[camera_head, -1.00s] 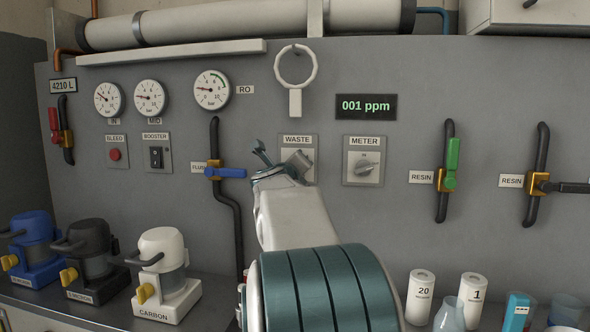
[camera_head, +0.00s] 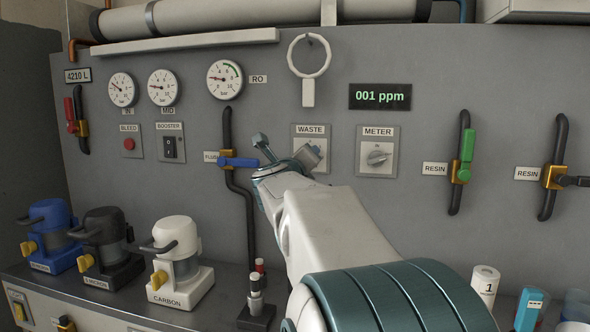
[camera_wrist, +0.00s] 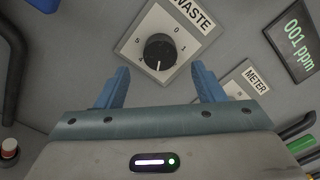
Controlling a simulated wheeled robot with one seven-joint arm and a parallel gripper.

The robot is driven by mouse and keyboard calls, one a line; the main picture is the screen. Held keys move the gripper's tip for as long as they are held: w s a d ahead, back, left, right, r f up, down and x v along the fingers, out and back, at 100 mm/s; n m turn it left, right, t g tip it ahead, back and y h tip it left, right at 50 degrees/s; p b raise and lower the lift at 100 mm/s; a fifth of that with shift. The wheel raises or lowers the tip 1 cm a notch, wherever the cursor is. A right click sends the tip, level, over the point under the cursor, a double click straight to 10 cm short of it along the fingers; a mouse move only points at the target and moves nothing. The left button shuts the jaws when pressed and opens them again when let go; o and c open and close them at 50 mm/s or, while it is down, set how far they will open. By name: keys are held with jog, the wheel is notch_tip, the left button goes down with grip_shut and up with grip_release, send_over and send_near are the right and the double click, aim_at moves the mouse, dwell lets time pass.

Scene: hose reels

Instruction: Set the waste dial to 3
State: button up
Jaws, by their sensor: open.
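The waste dial (camera_wrist: 158,50) is a round black knob on a pale plate under a WASTE label. In the wrist view the plate looks tilted, and 0, 1, 4 and 5 are readable around it. A faint white mark on the knob points toward the bottom of the picture; the numbers there are hard to read. My gripper (camera_wrist: 160,72) is open and empty, its two blue fingers spread below and either side of the knob, apart from it. In the head view my gripper (camera_head: 286,150) covers most of the waste plate (camera_head: 299,130) and hides the knob.
A similar METER dial (camera_head: 377,155) is close on the right, below the ppm display (camera_head: 380,96). A blue flush lever (camera_head: 238,162) and its black pipe are close on the left. A ring-shaped handle (camera_head: 309,60) hangs above. The panel between the dials and resin valves is bare.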

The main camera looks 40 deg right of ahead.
jog(key=v, duration=0.8)
jog(key=shift+p, duration=0.35)
jog(key=w+a+r+n+t+y+p, duration=0.1)
jog(key=w+a+n+t+y+p, duration=0.15)
jog(key=a+n, duration=0.2)
jog(key=w+a+r+n+t+y+p, duration=0.1)
jog(key=a+r+n+t+y+p, duration=0.1)
jog(key=a+n+y+p, duration=0.3)
jog(key=s+a+f+n+g+y+p, duration=0.2)
jog(key=a+f+n+g+y+p, duration=0.25)
jog(key=a+n, duration=0.7)
jog(key=s+a+f+n+g+y+p, duration=0.1)
jog(key=s+f+n+g+p, duration=0.3)
jog(key=s+n, duration=0.3)
jog(key=s+a+f+n+g+p, duration=0.2)
jog(key=s+f+n+g+p, duration=0.2)
jog(key=s, duration=0.8)
jog(key=n+p, duration=0.2)
jog(key=n, duration=0.2)
jog(key=shift+s+f+n+g+y, duration=0.25)
jog(key=shift+s+n+g+y, duration=0.05)
jog(key=shift+s+g+y, duration=0.1)
